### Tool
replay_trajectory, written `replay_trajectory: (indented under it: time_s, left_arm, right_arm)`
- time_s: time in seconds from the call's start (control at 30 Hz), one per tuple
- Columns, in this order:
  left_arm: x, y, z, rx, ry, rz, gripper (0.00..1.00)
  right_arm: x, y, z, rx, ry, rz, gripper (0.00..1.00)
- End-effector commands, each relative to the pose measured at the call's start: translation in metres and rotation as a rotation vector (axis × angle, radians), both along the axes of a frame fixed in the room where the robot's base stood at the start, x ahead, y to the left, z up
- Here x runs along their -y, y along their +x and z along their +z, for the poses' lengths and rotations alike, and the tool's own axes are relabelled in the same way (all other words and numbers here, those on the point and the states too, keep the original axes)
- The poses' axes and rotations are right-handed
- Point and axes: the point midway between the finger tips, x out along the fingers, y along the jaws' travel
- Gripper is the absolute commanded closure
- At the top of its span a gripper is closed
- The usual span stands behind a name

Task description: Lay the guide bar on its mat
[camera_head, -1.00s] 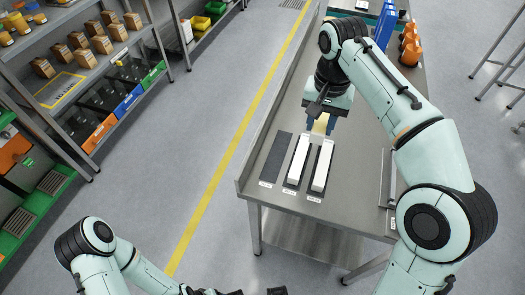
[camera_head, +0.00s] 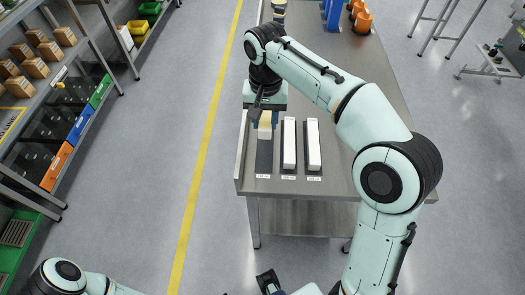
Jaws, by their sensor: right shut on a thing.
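My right gripper (camera_head: 265,123) is shut on the guide bar (camera_head: 265,132), a pale bar seen nearly end-on and partly hidden by the gripper. It is over the far part of the left dark mat (camera_head: 264,161). The near part of that mat is bare. I cannot tell whether the bar touches the mat. Two white bars lie on the middle mat (camera_head: 289,172) and the right mat (camera_head: 313,172): the middle bar (camera_head: 289,143) and the right bar (camera_head: 313,145). My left gripper (camera_head: 269,283) is at the bottom edge, partly cut off, its jaws unclear.
The mats lie near the front of a steel table (camera_head: 350,185), with small white labels before them. Orange items (camera_head: 362,18) and a blue rack (camera_head: 333,14) stand at the back. Shelves with boxes (camera_head: 38,55) are on the left, beyond open floor.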

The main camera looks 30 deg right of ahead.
Motion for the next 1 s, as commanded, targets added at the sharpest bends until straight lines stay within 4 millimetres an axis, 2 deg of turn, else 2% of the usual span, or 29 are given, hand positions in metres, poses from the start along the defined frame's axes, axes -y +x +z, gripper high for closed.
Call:
replay_trajectory:
  time_s: [0.03,0.1,0.3,0.57,0.8,1.0]
  left_arm:
    - [0.0,-0.002,-0.007,-0.003,0.0,0.0,0.29]
    - [0.0,-0.004,-0.012,-0.004,0.0,0.0,0.29]
    - [0.0,-0.006,-0.021,-0.008,0.0,0.001,0.29]
    - [0.0,-0.007,-0.024,-0.009,0.0,0.0,0.29]
    - [0.0,-0.008,-0.03,-0.008,0.001,0.0,0.29]
    - [0.0,-0.008,-0.03,-0.008,0.001,0.0,0.29]
  right_arm:
    - [0.0,-0.001,-0.018,-0.005,0.0,0.0,1.0]
    - [0.0,-0.001,-0.037,-0.004,0.0,0.0,1.0]
    - [0.0,-0.001,-0.082,-0.002,0.001,0.0,1.0]
    - [0.0,0.0,-0.107,-0.001,0.001,0.001,1.0]
    - [-0.001,0.0,-0.14,0.001,0.001,0.001,1.0]
    - [-0.001,0.0,-0.142,0.003,0.002,0.001,1.0]
